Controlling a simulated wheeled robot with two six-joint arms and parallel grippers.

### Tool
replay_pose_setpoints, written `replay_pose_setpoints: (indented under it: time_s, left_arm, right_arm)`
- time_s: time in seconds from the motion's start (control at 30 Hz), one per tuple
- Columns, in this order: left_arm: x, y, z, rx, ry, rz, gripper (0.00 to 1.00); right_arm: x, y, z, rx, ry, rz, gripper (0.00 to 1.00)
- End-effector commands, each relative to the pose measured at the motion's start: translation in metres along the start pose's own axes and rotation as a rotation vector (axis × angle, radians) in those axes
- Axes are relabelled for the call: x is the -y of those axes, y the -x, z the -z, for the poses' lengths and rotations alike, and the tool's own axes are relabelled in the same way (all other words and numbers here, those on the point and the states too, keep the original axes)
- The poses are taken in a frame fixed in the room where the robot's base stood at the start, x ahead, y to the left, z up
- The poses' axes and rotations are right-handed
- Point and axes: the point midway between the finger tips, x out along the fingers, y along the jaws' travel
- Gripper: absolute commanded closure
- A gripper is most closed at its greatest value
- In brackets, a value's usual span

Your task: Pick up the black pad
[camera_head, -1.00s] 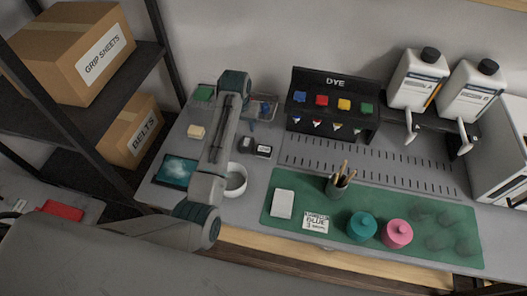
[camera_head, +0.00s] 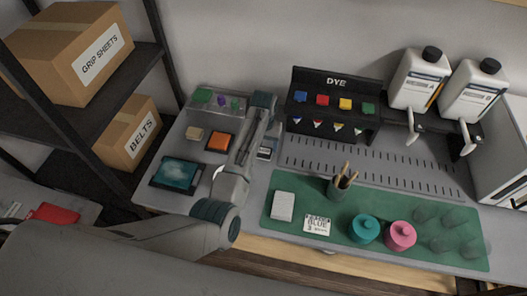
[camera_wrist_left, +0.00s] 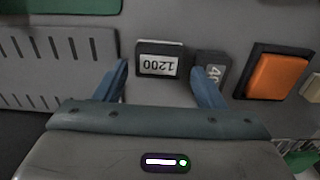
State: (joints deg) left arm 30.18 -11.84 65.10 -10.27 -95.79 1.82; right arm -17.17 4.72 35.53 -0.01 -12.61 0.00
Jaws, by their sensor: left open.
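A black pad with a white label reading 1200 (camera_wrist_left: 159,60) lies on the grey bench, ahead of my left gripper in the left wrist view. It also shows in the head view (camera_head: 265,153), partly hidden by my arm. A second, dark grey pad with a partly covered label (camera_wrist_left: 212,68) lies beside it, near the right-hand finger. My left gripper (camera_wrist_left: 161,78) is open, its two blue fingers apart, with nothing held. The 1200 pad appears in line with the gap between the fingers. In the head view my forearm hides the fingertips.
An orange square in a dark frame (camera_head: 220,141) lies left of my arm. A tablet-like screen (camera_head: 177,173), a beige block (camera_head: 194,134) and a clear bin (camera_head: 215,104) are nearby. A DYE rack (camera_head: 334,105) stands close to the right. A green mat (camera_head: 390,205) holds jars and a pencil cup.

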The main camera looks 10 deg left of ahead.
Motion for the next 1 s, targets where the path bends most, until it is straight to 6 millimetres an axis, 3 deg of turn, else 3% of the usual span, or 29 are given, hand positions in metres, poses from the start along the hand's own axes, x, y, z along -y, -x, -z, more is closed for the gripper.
replay_pose_setpoints:
  time_s: [0.2, 0.47, 0.63, 1.0]
  left_arm:
    - [0.000, -0.024, 0.000, 0.000, 0.001, -0.001, 0.36]
    - [0.000, -0.027, 0.000, -0.001, 0.001, -0.001, 0.36]
    - [0.000, -0.027, 0.000, -0.001, 0.001, 0.000, 0.70]
    - [0.000, -0.024, 0.000, -0.001, 0.001, 0.000, 0.70]
  right_arm:
    - [0.001, 0.008, 0.000, 0.001, 0.000, 0.001, 0.64]
    - [0.002, 0.007, 0.000, 0.001, -0.001, 0.002, 0.64]
    - [0.004, 0.007, 0.000, 0.001, -0.002, 0.005, 0.64]
    - [0.004, 0.010, 0.001, 0.001, -0.002, 0.005, 0.64]
